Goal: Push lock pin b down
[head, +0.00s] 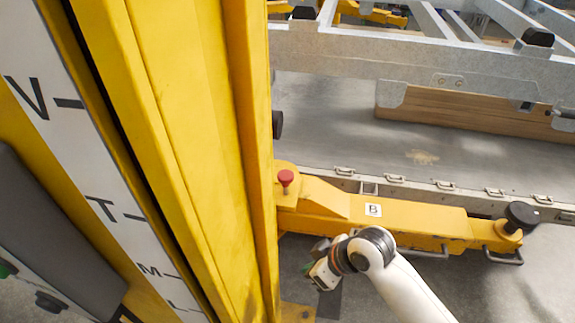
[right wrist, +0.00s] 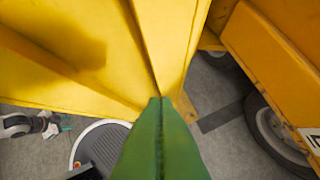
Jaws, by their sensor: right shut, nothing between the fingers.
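Lock pin b, with a red mushroom-shaped knob (head: 286,177), stands upright on the yellow arm (head: 415,217) that carries a white B label (head: 373,210). The knob sits beside the tall yellow post, with a short stem showing under it. My right gripper (head: 318,280) is below and in front of the arm, to the right of the post's foot, apart from the knob. In the right wrist view its green fingers (right wrist: 157,103) are shut and empty, pointing at the yellow post. The pin is not visible there. What looks like my left gripper (right wrist: 60,124) is small at the left; its jaws are unclear.
The yellow post (head: 195,150) fills the left middle of the head view. A black knob (head: 521,215) stands at the arm's right end. A wheel (right wrist: 275,135) is under the arm. Grey metal framing lies behind.

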